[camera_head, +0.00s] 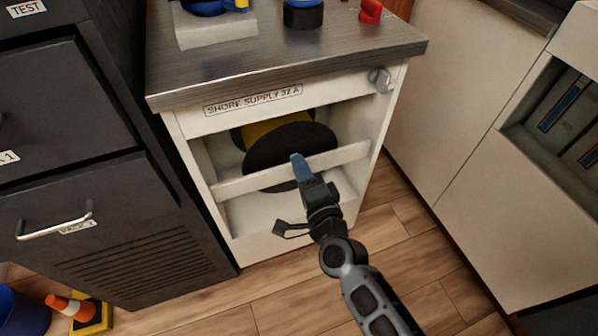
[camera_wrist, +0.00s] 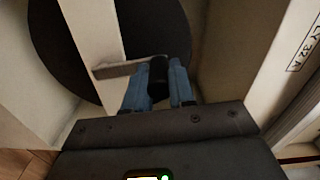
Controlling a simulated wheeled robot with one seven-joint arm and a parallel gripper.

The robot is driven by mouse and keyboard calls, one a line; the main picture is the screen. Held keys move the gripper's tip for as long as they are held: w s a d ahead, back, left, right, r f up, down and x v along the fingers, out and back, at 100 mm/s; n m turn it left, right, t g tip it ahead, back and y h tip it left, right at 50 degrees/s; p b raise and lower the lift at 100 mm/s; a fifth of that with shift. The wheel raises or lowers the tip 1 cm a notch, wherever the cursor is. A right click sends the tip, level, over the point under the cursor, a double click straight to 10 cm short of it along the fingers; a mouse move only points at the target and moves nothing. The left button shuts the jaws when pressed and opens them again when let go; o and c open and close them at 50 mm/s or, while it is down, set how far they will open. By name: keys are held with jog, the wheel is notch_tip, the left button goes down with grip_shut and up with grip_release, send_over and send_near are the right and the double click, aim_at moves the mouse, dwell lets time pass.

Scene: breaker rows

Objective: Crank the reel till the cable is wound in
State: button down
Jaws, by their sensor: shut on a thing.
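The reel (camera_head: 278,150) sits inside the white cabinet (camera_head: 226,220), with a black round side facing out and a yellow part behind it. The black disc also shows in the wrist view (camera_wrist: 65,45). A grey crank arm (camera_wrist: 118,69) ends in a dark handle (camera_wrist: 158,76). My gripper (camera_head: 301,170) is at the cabinet front, and in the wrist view its blue fingers (camera_wrist: 158,88) are shut on the handle. In the head view my gripper hides the crank. I cannot make out the cable in either view.
A white bar (camera_head: 240,184) crosses the cabinet opening close to my gripper. A grey knob (camera_head: 380,79) is at the upper right of the cabinet front. Dark drawers (camera_head: 80,180) stand at the left. A cone (camera_head: 70,306) is on the floor at lower left.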

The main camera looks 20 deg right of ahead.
jog(key=shift+d+m, duration=0.6)
jog(key=shift+m, duration=0.2)
jog(key=shift+d, duration=0.1)
jog(key=c, duration=0.9)
grip_release()
jog(key=shift+c, duration=0.2)
jog(key=shift+s, duration=0.15)
jog(key=s+b, duration=0.1)
jog(key=s, duration=0.6)
jog(key=shift+s, duration=0.3)
